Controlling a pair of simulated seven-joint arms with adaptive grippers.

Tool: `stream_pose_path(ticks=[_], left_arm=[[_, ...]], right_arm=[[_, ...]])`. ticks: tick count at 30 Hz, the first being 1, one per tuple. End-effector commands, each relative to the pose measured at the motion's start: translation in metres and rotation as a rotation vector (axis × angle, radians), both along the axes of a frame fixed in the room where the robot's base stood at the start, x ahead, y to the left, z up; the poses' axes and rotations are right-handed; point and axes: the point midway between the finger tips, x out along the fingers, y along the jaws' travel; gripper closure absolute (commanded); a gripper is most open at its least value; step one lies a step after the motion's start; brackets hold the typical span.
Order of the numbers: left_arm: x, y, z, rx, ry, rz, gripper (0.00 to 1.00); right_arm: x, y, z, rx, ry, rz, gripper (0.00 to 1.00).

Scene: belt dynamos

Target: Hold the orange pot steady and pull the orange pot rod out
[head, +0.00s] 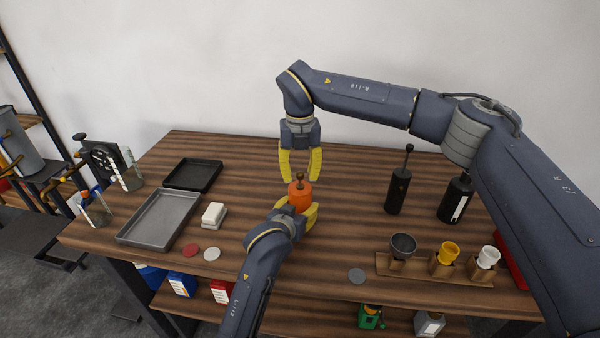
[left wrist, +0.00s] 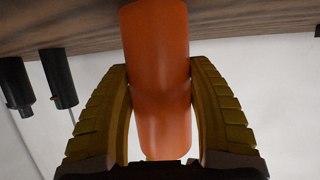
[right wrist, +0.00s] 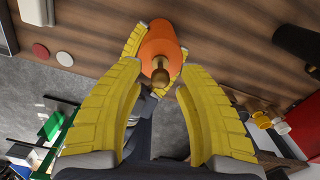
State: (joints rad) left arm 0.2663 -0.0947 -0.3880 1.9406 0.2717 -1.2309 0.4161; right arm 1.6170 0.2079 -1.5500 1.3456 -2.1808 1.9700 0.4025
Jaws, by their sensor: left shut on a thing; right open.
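The orange pot (head: 299,200) is an orange cylinder standing on the wooden table near its middle. Its rod (head: 299,181) sticks up from the top with a brownish knob. My left gripper (head: 303,214) is shut on the pot, one yellow finger on each side, as the pot (left wrist: 158,90) also shows in the left wrist view. My right gripper (head: 300,177) is open and points down, its fingertips around and above the rod. In the right wrist view the knob of the rod (right wrist: 160,75) lies beyond the open fingers, apart from them.
Black rod-topped cylinders (head: 398,190) stand at the right. A wooden holder (head: 435,270) carries several cups at the front right. A grey tray (head: 160,218), a black tray (head: 193,175), a white block (head: 214,214) and flat discs (head: 211,254) lie at the left.

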Motion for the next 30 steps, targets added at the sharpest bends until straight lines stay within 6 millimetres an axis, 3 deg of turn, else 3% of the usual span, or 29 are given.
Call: stream_pose_path(ticks=[1, 9, 23, 26, 30], left_arm=[[-0.001, 0.001, -0.004, 0.004, 0.007, 0.001, 0.92], [-0.001, 0.001, -0.004, 0.004, 0.007, 0.001, 0.92], [0.0, 0.001, -0.003, 0.003, 0.006, 0.001, 0.92], [0.0, 0.001, -0.003, 0.004, 0.006, 0.001, 0.92], [0.0, 0.001, -0.003, 0.004, 0.006, 0.001, 0.92]], right_arm=[[0.0, 0.0, 0.0, 0.0, 0.0, 0.0, 0.7], [0.0, 0.0, 0.0, 0.0, 0.0, 0.0, 1.0], [-0.001, 0.0, 0.001, 0.0, 0.001, 0.001, 1.0], [0.0, 0.0, 0.01, -0.001, -0.002, 0.001, 1.0], [0.0, 0.001, 0.037, 0.0, -0.003, 0.001, 1.0]])
